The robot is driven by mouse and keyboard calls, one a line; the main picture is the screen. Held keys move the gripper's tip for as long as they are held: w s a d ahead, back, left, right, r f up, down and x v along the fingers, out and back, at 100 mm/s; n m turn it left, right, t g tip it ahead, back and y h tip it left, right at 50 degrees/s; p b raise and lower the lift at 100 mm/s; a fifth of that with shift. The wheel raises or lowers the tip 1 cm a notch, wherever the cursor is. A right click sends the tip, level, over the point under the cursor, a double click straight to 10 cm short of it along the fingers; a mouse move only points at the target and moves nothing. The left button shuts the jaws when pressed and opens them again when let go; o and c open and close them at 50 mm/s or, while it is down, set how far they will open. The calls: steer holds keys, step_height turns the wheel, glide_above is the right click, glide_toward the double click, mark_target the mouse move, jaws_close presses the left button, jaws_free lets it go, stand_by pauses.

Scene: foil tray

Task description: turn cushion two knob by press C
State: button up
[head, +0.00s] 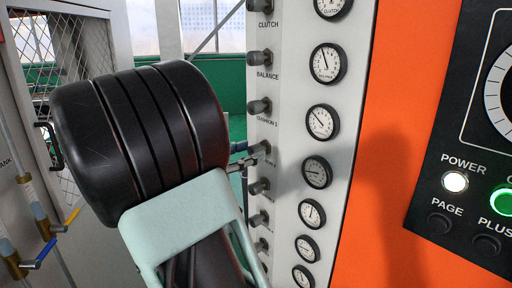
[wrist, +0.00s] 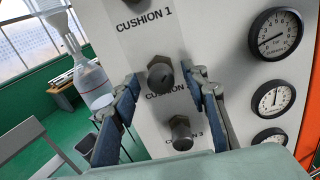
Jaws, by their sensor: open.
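The cushion two knob (wrist: 160,73) is a dark round knob on the white panel, with a partly hidden "CUSHION" label below it. In the wrist view it lies between the two fingertips of my gripper (wrist: 163,80), with a gap on each side. The fingers are open and hold nothing. In the head view my gripper (head: 243,158) is at the panel's left side, its tips close to the cushion two knob (head: 262,148). I cannot tell whether they touch it. My arm hides most of the gripper there.
The cushion 3 knob (wrist: 181,132) sits just below, near my right finger. The cushion 1 knob (head: 259,106) is above. Several gauges (head: 322,122) run down the panel's right. An orange panel (head: 375,150) and a black control box (head: 460,170) stand further right.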

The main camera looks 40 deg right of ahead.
mark_target(250, 151)
steer(key=shift+d, duration=1.65)
steer(key=shift+c, duration=0.2)
jaws_close()
